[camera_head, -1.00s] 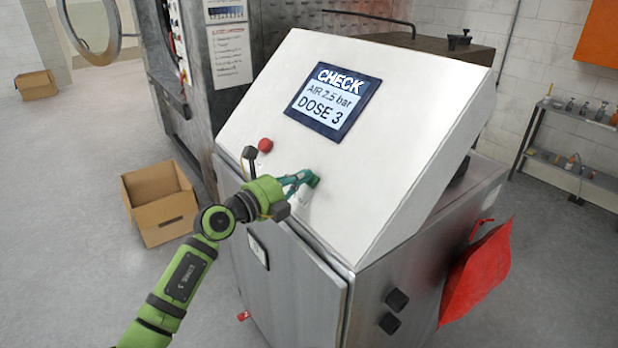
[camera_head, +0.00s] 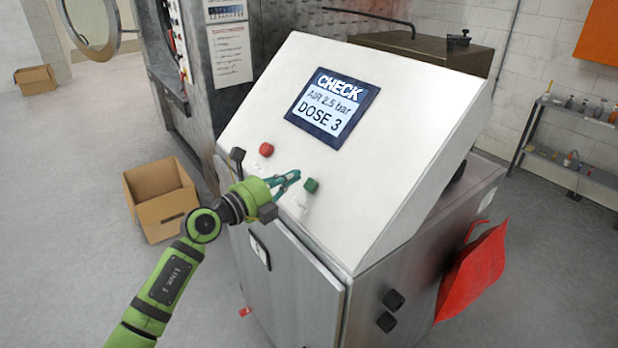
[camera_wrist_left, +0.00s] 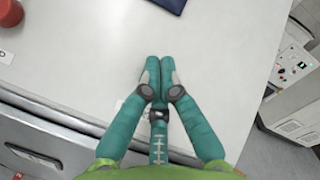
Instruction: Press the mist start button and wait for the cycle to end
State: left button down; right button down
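The green button (camera_head: 311,185) is on the sloped white control panel (camera_head: 390,130), at its lower front. The red button (camera_head: 266,149) is to its left and also shows at the left edge of the left wrist view (camera_wrist_left: 9,14). The screen (camera_head: 332,103) reads CHECK, AIR 2.5 bar, DOSE 3. My left gripper (camera_head: 297,173) is just left of the green button, apart from it. In the left wrist view its two teal fingers (camera_wrist_left: 160,62) are together, with nothing between them. The green button is not visible there. My right gripper is not in view.
An open cardboard box (camera_head: 160,200) stands on the floor left of the console. A large metal machine (camera_head: 215,75) stands behind it. A red bag-like item (camera_head: 475,268) hangs on the console's right side. A shelf with bottles (camera_head: 575,160) is at far right.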

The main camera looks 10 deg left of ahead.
pick_arm(q)
jog(key=shift+s+a+r+p, duration=0.7)
jog(key=shift+r+p, duration=0.05)
jog(key=shift+r, duration=0.15)
jog(key=shift+w, duration=0.1)
